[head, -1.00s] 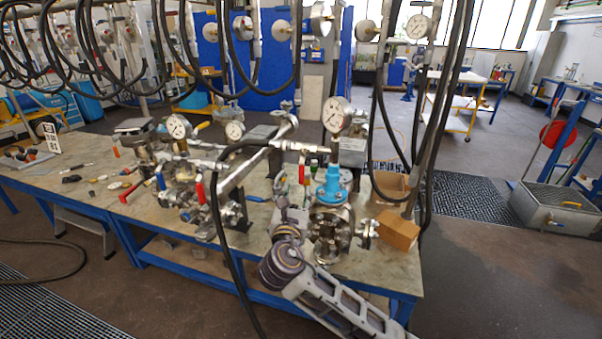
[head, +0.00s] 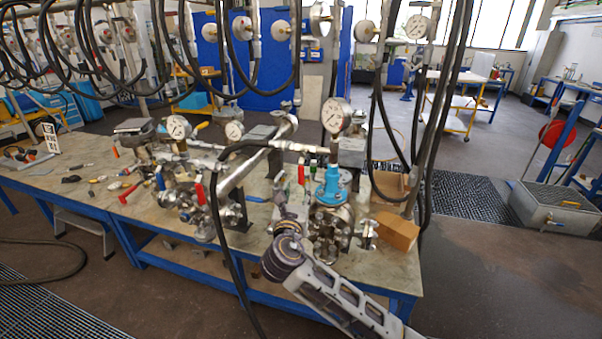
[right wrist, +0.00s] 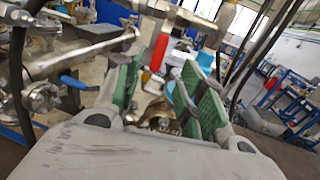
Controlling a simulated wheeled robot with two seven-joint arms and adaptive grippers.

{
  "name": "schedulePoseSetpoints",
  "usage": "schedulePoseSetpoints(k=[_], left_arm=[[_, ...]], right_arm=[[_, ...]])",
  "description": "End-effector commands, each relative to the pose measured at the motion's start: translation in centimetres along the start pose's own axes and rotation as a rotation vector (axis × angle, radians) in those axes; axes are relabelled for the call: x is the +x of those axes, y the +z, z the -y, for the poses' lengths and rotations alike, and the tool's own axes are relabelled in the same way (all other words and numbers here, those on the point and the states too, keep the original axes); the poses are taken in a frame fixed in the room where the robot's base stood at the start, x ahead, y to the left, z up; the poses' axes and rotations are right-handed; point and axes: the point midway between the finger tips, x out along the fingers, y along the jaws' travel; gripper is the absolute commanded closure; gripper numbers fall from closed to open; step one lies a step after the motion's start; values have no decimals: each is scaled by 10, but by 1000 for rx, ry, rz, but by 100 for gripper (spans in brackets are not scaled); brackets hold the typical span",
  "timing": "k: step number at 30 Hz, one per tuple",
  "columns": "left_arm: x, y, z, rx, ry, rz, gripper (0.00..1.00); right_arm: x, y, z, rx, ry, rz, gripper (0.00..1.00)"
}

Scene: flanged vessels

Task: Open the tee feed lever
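A red lever (right wrist: 159,52) stands upright in the right wrist view, ahead of and between my right gripper's fingertips (right wrist: 160,70). The two green-padded fingers are apart, and I see no contact with the lever. In the head view my right gripper (head: 293,190) reaches up beside the blue-topped vessel (head: 331,182), on its left; the fingers look small there. Another red lever (head: 200,193) is on the piping farther left. My left gripper is not in view.
A slanting pipe (right wrist: 85,52) and a blue handle (right wrist: 72,82) lie left of the fingers. A pressure gauge (head: 336,115) stands above the vessel. Black hoses (head: 440,110) hang at the right. A cardboard box (head: 398,231) sits at the bench's right end. Loose tools lie at the left.

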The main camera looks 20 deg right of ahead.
Motion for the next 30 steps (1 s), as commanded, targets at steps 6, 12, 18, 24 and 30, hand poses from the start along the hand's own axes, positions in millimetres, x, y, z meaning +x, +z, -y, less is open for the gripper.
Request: schedulePoseSetpoints(k=[6,12,18,24,30], left_arm=[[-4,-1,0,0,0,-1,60],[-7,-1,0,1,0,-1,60],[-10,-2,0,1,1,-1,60],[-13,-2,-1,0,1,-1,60],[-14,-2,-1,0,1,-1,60]], right_arm=[[28,1,0,0,-2,1,60],[53,1,0,0,-1,0,60],[77,1,0,1,-2,0,60],[98,1,0,0,-1,-1,60],[113,1,0,1,-1,0,60]])
